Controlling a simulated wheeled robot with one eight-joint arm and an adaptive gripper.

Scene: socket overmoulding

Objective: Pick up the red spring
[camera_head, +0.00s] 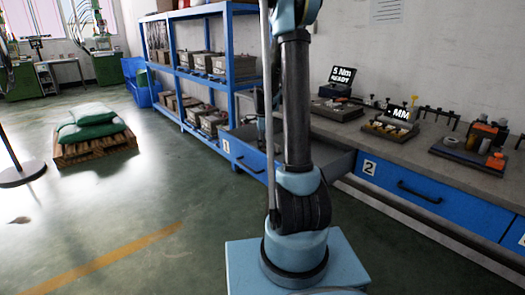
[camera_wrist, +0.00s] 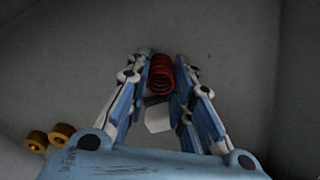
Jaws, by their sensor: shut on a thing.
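The red spring (camera_wrist: 160,76) shows in the wrist view, between the fingertips of my gripper (camera_wrist: 161,72). My gripper is shut on it, with one blue and white finger on each side. The spring is over the grey floor of a drawer-like space. I cannot tell whether it touches the floor.
Two brass rings (camera_wrist: 48,138) lie left of my gripper, and a pale block (camera_wrist: 158,118) shows between its fingers. Grey walls surround this space. The workbench (camera_head: 425,142) with tools and the closed drawer marked 2 (camera_head: 430,196) stand right of my arm.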

